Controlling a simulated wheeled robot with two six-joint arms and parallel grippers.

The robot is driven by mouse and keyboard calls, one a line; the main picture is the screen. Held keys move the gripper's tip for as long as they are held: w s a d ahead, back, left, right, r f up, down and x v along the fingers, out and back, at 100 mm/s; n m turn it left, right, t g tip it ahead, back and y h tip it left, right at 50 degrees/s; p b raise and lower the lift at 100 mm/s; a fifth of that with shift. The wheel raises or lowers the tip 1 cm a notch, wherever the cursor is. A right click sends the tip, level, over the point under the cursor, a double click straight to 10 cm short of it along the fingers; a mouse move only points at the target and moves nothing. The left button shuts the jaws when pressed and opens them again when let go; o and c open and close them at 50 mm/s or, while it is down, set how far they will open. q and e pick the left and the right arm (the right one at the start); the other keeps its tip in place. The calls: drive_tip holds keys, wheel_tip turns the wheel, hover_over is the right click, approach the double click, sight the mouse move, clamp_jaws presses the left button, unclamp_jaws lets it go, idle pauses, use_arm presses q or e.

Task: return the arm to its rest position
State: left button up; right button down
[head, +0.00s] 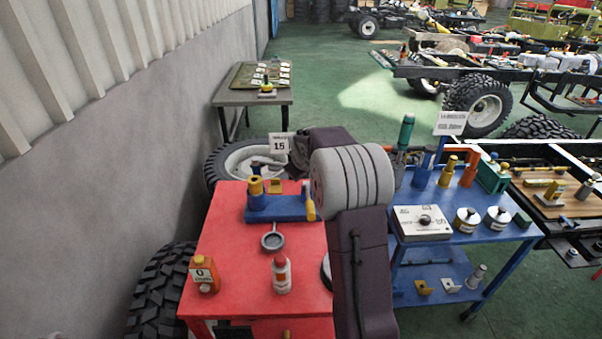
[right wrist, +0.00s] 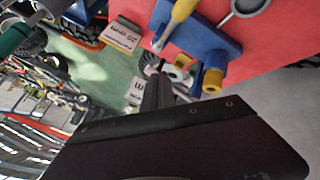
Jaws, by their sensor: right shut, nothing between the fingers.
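My right arm (head: 357,262) rises from the bottom centre of the head view, in front of the gap between the red and blue tables. Its thick grey ringed joint (head: 352,180) stands at the right edge of the red table, and its gripper is hidden from the head. In the right wrist view my right gripper (right wrist: 159,72) is shut and empty. My left arm and gripper are in neither view.
The red table (head: 228,235) carries the blue holder (head: 285,208), a magnifier-like ring (head: 272,241), an orange bottle (head: 204,275) and a white-and-red bottle (head: 281,276). The blue cart (head: 470,238) with tools and tins stands right. A grey wall (head: 95,170) bounds the left.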

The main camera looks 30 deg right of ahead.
drive_tip(key=a+r+n+y, duration=0.1)
drive_tip(key=a+r+n, duration=0.1)
drive_tip(key=a, duration=0.6)
drive_tip(key=s+a+f+g+y, duration=0.1)
drive_tip(key=s+a+f, duration=0.2)
drive_tip(key=s+a, duration=0.15)
drive_tip(key=s+a+f+y, duration=0.1)
drive_tip(key=s+a+f, duration=0.15)
drive_tip(key=a, duration=0.25)
drive_tip(key=s+a+f+m+g, duration=0.1)
drive_tip(key=s+a+f, duration=0.1)
drive_tip(key=s, duration=0.4)
drive_tip(key=s+a+f+m+g+y, duration=0.1)
drive_tip(key=s+f+m+g, duration=0.1)
drive_tip(key=s+f, duration=0.2)
drive_tip(key=s+a+f+m+g, duration=0.1)
drive_tip(key=s+a+f, duration=0.1)
drive_tip(key=s, duration=0.7)
drive_tip(key=shift+a+f+m+g+y, duration=0.3)
drive_tip(key=shift+a+f+g, duration=0.1)
drive_tip(key=shift+f, duration=0.25)
